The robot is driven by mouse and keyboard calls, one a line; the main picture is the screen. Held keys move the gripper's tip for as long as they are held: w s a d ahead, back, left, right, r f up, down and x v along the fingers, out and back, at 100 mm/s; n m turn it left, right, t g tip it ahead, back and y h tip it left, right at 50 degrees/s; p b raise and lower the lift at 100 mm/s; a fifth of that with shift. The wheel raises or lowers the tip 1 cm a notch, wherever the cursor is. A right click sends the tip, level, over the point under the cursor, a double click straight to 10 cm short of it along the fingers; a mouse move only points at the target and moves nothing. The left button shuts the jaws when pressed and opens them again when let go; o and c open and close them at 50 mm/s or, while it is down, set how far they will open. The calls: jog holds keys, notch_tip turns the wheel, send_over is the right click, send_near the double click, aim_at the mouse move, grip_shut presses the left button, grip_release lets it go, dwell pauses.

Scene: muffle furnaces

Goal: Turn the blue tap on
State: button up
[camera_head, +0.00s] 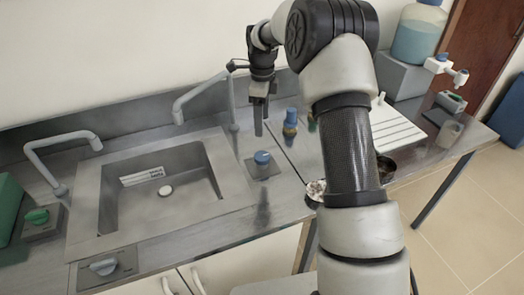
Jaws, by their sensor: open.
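A round blue tap knob (262,158) sits on a square metal plate to the right of the sink. My gripper (259,122) hangs above and slightly behind the knob in the picture, fingers pointing down. It is open, seen nearly edge-on, and holds nothing. A gap shows between the fingertips and the knob. A grey spout (205,93) rises behind the sink's right side, near the knob. No water shows from it.
The sink (120,215) has a second spout (62,143) at left. A green knob (37,216) and a pale grey-blue knob (103,266) are on other plates. A blue-capped bottle (290,124) stands right of my gripper. A white ribbed rack (395,130) stands farther right.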

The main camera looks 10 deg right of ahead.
aim_at(262, 155)
notch_tip(262, 155, down, 15)
jog(key=shift+r+p, duration=0.2)
jog(key=shift+p, duration=0.3)
jog(key=c, duration=1.1)
jog(key=shift+o, duration=0.2)
